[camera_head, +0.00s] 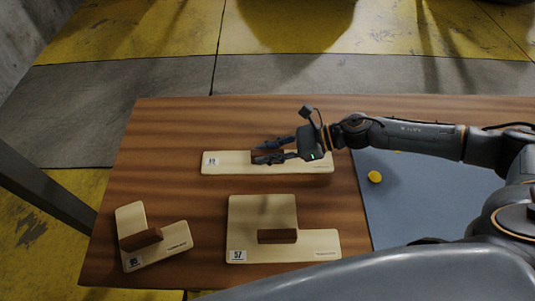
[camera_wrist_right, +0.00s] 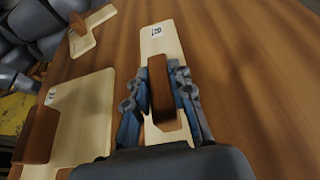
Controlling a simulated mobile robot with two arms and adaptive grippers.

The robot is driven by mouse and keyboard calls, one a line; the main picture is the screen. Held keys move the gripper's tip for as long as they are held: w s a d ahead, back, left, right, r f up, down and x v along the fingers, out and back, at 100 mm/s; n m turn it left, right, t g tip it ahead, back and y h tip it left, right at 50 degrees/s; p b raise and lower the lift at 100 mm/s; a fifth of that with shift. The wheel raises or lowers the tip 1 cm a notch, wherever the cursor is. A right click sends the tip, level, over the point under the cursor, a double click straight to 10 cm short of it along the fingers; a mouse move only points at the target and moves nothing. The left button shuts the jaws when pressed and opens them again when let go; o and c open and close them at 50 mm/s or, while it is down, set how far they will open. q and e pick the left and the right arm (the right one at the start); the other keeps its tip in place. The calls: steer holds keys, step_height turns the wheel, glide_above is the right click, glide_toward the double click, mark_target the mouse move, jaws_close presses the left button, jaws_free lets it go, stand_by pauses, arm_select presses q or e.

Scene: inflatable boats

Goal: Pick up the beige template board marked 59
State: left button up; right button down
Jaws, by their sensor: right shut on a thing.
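A long beige template board (camera_head: 225,168) lies at the far side of the wooden table. Its small label seems to read 59, but is hard to make out. It also shows in the right wrist view (camera_wrist_right: 158,40). My right gripper (camera_head: 264,152) is over the board's middle. Its fingers are shut on the brown handle block (camera_wrist_right: 160,85) of this board, one finger on each long side. In the head view the fingers partly hide the handle. I see no clear gap between board and table. My left gripper is not in view.
An L-shaped beige board marked 57 (camera_head: 262,212), with a brown handle, lies nearer me. A smaller angled board (camera_head: 176,236) lies at the left. A blue-grey mat (camera_head: 400,205) with a yellow round piece (camera_head: 375,177) is at the right. Bare wood (camera_head: 190,115) lies beyond the held board.

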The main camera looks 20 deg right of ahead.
step_height(320, 180, up, 3)
steer(key=shift+f, duration=0.1)
steer(key=s+a+r+p, duration=0.6)
steer(key=s+r+p, duration=0.2)
steer(key=s, duration=0.4)
steer(key=shift+s+a+r+p, duration=0.15)
steer(key=shift+a+r+p, duration=0.25)
steer(key=shift+r, duration=0.4)
